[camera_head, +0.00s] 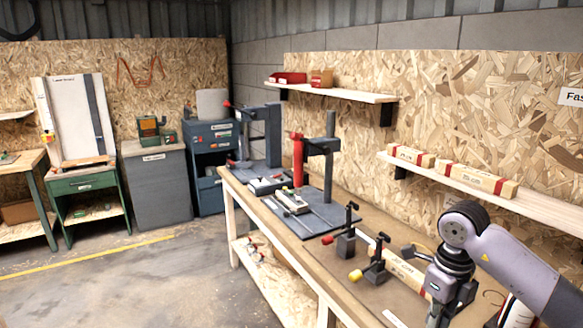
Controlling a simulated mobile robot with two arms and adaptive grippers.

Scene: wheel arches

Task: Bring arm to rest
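My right arm (505,262) comes in from the lower right, over the near end of the long wooden workbench (378,300). Its wrist points down. My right gripper (440,310) is at the bottom edge of the view, partly cut off. Its fingertips do not show clearly, so I cannot tell if it is open or shut, or if it holds anything. My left arm and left gripper are not in view.
Clamps with red (340,236) and yellow (370,268) handles stand on the bench just left of my gripper; a labelled wooden block (404,270) lies behind them. A shelf with wooden blocks (478,180) hangs above. The floor (130,280) at left is clear.

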